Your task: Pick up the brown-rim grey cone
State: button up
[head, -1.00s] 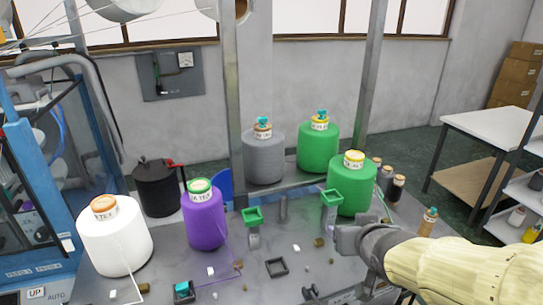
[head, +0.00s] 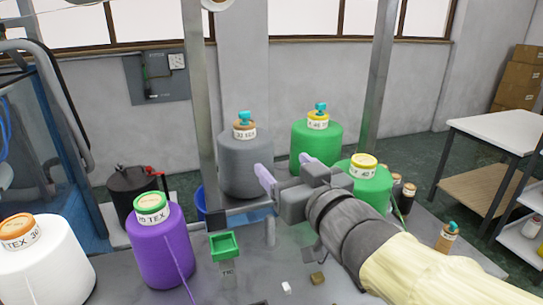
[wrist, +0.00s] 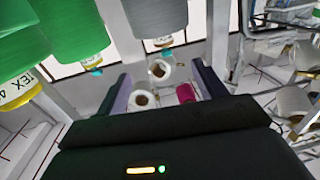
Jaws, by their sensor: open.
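The brown-rim grey cone (head: 245,163) stands upright on the rear shelf in the head view. It has a white label, a brown rim and a teal piece on top. My gripper (head: 287,170) is open and empty, just right of the grey cone and in front of the gap between it and the rear green cone (head: 316,142). Its left finger looks close to the grey cone's side; I cannot tell whether they touch. In the wrist view the picture is turned over. The grey cone (wrist: 156,18) is at the top, beyond my open gripper (wrist: 162,72).
A yellow-rim green cone (head: 372,187) stands partly behind my wrist. A purple cone (head: 160,245) and a white cone (head: 40,270) stand at the left. A metal post (head: 203,100) rises just left of the grey cone. A green square holder (head: 223,245) stands in front.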

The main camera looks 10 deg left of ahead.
aim_at(249, 134)
jog(key=shift+w, duration=0.1)
jog(key=p+x, duration=0.1)
jog(key=x, duration=1.1)
jog(key=shift+w+a, duration=0.1)
jog(key=shift+w+a+r+p, duration=0.1)
jog(key=shift+w+a+p, duration=0.25)
jog(key=shift+a+p, duration=0.2)
jog(key=p+x, duration=0.1)
jog(key=x, duration=0.3)
jog(key=shift+p, duration=0.35)
jog(key=shift+s, duration=0.1)
jog(key=shift+c, duration=0.4)
